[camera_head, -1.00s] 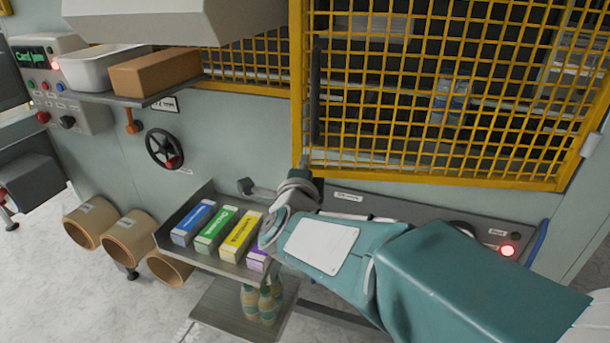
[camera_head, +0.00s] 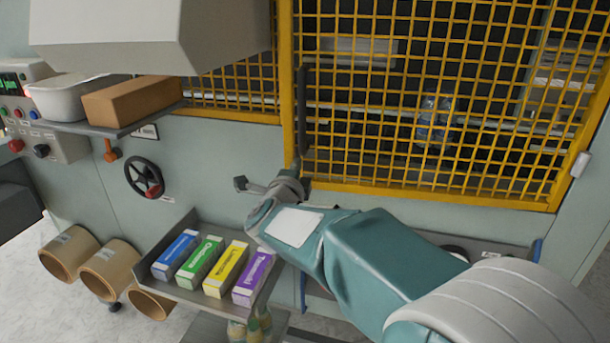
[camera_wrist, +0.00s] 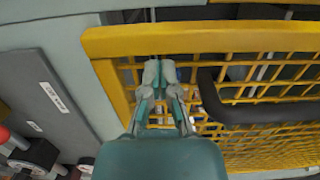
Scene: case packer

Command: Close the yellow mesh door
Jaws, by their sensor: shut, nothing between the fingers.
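The yellow mesh door (camera_head: 430,192) fills the upper right of the head view. Its free left side carries a long black handle (camera_head: 302,105), which also shows in the wrist view (camera_wrist: 250,110). My gripper (camera_head: 297,167) is at the door's lower left corner, partly hidden by my wrist. In the wrist view my gripper (camera_wrist: 159,68) has its fingers together and empty, over the corner of the yellow frame (camera_wrist: 180,40), left of the handle. I cannot tell whether they touch the frame, or whether a gap remains behind the door.
A tray (camera_head: 160,272) with several coloured boxes sticks out below left of my gripper. A black handwheel (camera_head: 143,177) and a shelf with a brown block (camera_head: 133,98) are farther left. A grey hood (camera_head: 150,35) overhangs the upper left.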

